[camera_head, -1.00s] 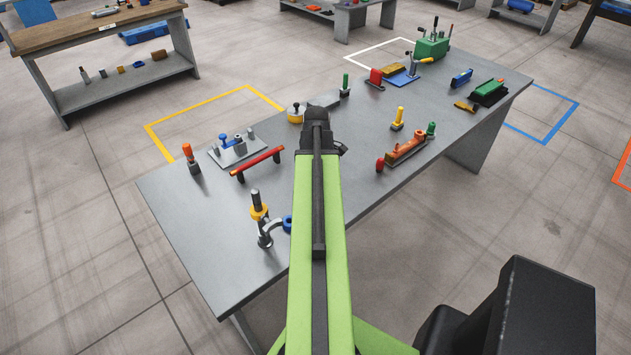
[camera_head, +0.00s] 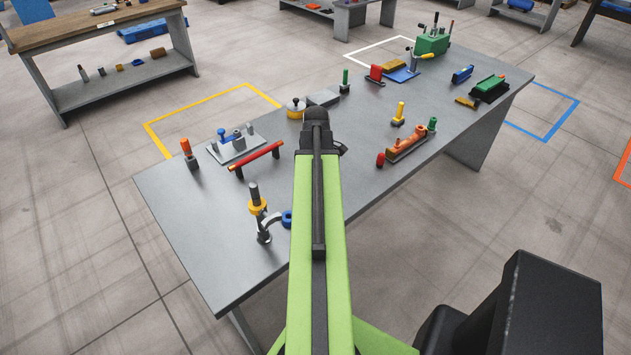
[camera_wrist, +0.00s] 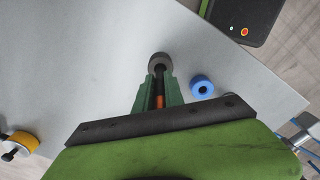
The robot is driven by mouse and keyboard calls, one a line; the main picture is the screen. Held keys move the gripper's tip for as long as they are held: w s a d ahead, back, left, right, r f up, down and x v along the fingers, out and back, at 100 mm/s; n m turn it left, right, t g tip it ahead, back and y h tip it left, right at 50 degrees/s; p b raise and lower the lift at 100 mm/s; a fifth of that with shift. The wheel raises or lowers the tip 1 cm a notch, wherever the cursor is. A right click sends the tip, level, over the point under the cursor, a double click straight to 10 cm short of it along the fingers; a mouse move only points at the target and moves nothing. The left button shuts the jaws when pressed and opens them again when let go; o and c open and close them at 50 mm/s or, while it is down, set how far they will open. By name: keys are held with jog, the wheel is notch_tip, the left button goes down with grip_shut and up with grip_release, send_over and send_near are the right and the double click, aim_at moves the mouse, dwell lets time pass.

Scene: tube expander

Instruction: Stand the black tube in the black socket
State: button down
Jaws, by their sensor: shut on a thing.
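In the wrist view my gripper (camera_wrist: 160,80) has green fingers shut on a dark slim piece, the black tube (camera_wrist: 160,73). Something orange (camera_wrist: 160,101) shows between the fingers, nearer the camera. At the fingertips is a dark grey round piece (camera_wrist: 151,60) with a darker centre, which looks like the black socket. The tube's end overlaps it in this view. I cannot tell whether the tube is inside it or above it. In the head view my own arm hides the gripper, the tube and this spot on the table.
A blue ring (camera_wrist: 201,86) lies just right of the fingers. An orange fixture (camera_head: 407,142) is to the right.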

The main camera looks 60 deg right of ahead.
jog(key=shift+f+b, duration=0.35)
jog(key=shift+f, duration=0.05)
jog(key=c, duration=1.3)
grip_release()
jog(key=shift+r, duration=0.1)
jog(key=shift+c, duration=0.2)
notch_tip(320, 180, up, 17)
jog(key=p, duration=1.7)
jog(key=shift+r+p, duration=0.2)
jog(key=shift+p, duration=0.1)
